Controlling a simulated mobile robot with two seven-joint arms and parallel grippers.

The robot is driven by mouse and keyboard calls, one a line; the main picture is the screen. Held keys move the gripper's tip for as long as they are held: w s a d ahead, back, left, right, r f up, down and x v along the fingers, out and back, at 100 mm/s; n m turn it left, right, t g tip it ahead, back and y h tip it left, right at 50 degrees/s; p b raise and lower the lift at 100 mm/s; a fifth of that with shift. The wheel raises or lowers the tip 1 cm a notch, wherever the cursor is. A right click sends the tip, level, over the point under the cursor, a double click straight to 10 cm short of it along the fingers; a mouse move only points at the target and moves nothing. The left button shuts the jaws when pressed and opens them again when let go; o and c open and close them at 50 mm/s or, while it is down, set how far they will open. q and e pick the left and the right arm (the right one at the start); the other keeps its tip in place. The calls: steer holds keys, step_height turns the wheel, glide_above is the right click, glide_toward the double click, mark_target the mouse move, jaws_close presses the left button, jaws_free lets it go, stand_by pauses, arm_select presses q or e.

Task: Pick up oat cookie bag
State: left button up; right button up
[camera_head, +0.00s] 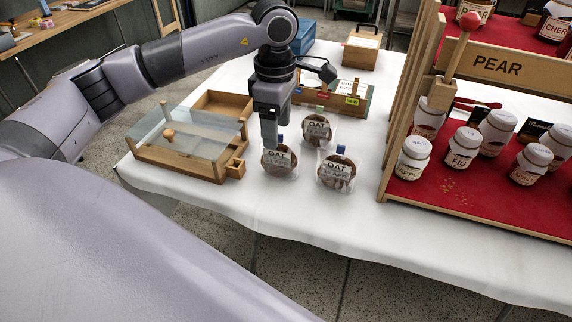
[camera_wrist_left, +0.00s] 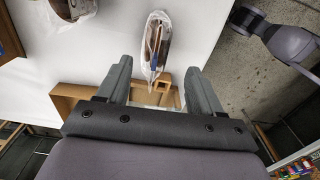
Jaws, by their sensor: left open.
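Three clear bags with brown cookies and "OAT" labels stand close together on the white table: a front-left oat cookie bag (camera_head: 279,164), a back one (camera_head: 317,130) and a front-right one (camera_head: 336,173). My left gripper (camera_head: 270,141) is open and points down over the front-left bag, hiding its top in the head view. In the left wrist view, one oat cookie bag (camera_wrist_left: 155,45) shows nearly edge-on, centred ahead of the gap between the left fingers (camera_wrist_left: 158,68). Whether they touch it I cannot tell. My right gripper is not in view.
A wooden case with a glass lid (camera_head: 180,133) stands just left of the bags. A wooden jar stand with red shelves (camera_head: 470,185) is at right. A wooden box with labels (camera_head: 345,98) is behind. White table (camera_head: 300,212) is bare in front.

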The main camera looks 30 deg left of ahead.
mark_target(279, 151)
arm_select(q)
steer(key=shift+f, duration=0.6)
steer(key=f, duration=0.6)
steer(key=shift+w+f, duration=0.35)
steer(key=shift+f, duration=0.05)
steer(key=c, duration=0.8)
